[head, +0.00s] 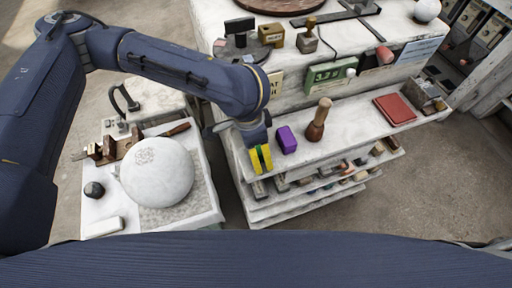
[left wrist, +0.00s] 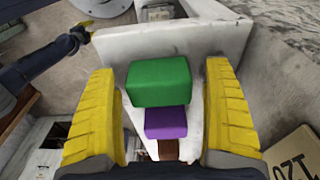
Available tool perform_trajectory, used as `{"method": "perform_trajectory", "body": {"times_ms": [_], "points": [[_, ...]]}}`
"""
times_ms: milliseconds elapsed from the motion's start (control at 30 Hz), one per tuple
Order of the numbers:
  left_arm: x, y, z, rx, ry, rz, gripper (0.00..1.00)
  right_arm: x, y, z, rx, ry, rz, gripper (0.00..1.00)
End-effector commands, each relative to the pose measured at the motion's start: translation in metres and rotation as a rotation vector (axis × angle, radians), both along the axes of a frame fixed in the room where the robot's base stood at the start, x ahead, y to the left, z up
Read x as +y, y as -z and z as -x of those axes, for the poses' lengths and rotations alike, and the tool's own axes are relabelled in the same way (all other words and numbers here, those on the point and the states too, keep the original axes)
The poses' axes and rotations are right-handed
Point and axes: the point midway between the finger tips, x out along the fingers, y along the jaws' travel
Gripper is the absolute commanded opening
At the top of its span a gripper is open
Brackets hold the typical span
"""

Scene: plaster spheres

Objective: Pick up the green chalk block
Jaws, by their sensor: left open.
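The green chalk block (left wrist: 158,82) sits on the pale stone shelf (left wrist: 185,42), centred between my left gripper's yellow fingers in the left wrist view. A gap shows on each side of it. In the head view only a thin strip of green shows between the fingers. My left gripper (head: 260,158) is open and points down at the shelf's left end. A purple block (head: 286,139) stands close beside the green one.
A wooden-handled tool (head: 318,120) stands right of the purple block, and a red slab (head: 394,109) lies farther right. A large plaster sphere (head: 157,172) rests on the left table. The shelf between the wooden tool and red slab is clear.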

Motion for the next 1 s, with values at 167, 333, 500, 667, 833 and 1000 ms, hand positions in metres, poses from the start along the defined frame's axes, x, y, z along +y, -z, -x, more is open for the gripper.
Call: {"method": "perform_trajectory", "body": {"times_ms": [167,333,500,667,833,1000], "points": [[-0.0001,-0.0002,0.0,0.0,0.0,0.0,0.74,-0.0006,0.0,0.0001,0.0,0.0,0.0,0.36],[-0.0001,-0.0003,0.0,0.0,0.0,0.0,0.55,-0.0013,0.0,0.0002,0.001,-0.001,0.001,0.36],[-0.0002,-0.0003,-0.0001,0.0,0.0,0.0,0.35,-0.0021,0.0,0.0002,0.0,-0.001,0.002,0.36],[-0.0002,-0.0004,-0.0001,0.0,0.0,0.001,0.22,-0.0021,0.0,0.0002,0.0,-0.001,0.002,0.36],[-0.0002,-0.0005,-0.0001,0.0,0.0,0.001,0.22,-0.002,0.0,0.0004,0.0,-0.001,0.002,0.36],[-0.0003,-0.0048,-0.0006,-0.003,0.001,0.001,0.22,-0.0021,0.0,0.0003,0.0,-0.001,0.002,0.36]]}}
